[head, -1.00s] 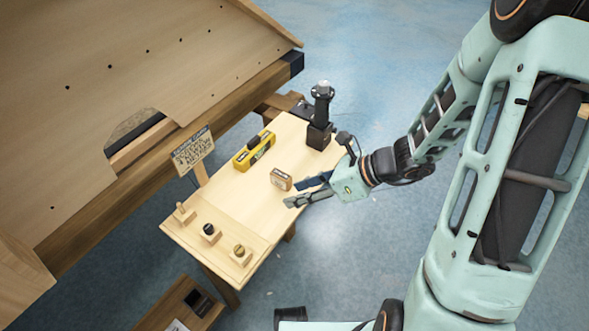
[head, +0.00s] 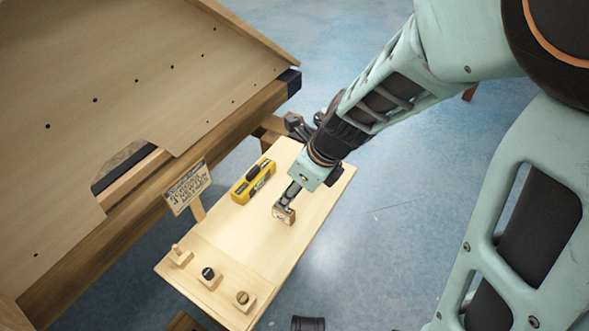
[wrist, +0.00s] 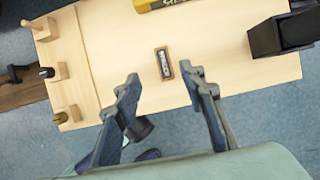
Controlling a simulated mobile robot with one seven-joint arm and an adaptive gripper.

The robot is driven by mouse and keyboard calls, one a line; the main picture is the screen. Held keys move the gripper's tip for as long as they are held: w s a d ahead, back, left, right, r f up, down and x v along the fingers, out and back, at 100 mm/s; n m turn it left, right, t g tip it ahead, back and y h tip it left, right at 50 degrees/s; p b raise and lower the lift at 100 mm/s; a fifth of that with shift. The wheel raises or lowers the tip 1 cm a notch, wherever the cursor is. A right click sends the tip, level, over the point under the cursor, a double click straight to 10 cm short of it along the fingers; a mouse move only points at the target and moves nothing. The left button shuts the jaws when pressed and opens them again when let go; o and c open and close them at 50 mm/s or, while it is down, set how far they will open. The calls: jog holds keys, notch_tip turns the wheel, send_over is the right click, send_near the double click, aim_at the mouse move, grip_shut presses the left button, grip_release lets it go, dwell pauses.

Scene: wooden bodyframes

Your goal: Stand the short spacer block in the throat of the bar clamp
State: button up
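The short spacer block (head: 284,214) is a small brown wooden block with a pale label. It rests on the light wooden tabletop, and it also shows in the wrist view (wrist: 164,64). My gripper (head: 291,191) points down above the block in the head view. In the wrist view my gripper (wrist: 163,76) is open and empty, with the block lined up between and beyond its fingertips. A black fixture at the table's far end, which looks like the bar clamp (wrist: 281,37), shows partly in the wrist view. My arm mostly hides it in the head view.
A yellow box-like item with a black top (head: 253,182) lies behind the block. A lettered sign (head: 187,188) stands at the table's back edge. Several small wooden holders (head: 209,277) line the left end. A big slanted wooden panel (head: 110,80) rises behind. The front tabletop is clear.

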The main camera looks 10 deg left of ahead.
aim_at(287, 210)
jog(key=b+x, duration=0.1)
jog(key=x, duration=0.2)
jog(key=shift+f, duration=0.3)
jog(key=b+x, duration=0.1)
jog(key=x, duration=0.1)
jog(key=d+b+x, duration=0.1)
jog(key=b+x, duration=0.1)
jog(key=shift+a+f, duration=0.1)
jog(key=shift+f, duration=0.3)
jog(key=shift+w+a+f+b, duration=0.1)
jog(key=shift+a+f+b, duration=0.05)
jog(key=shift+f+b, duration=0.15)
jog(key=shift+r, duration=0.15)
jog(key=shift+c, duration=0.5)
grip_shut()
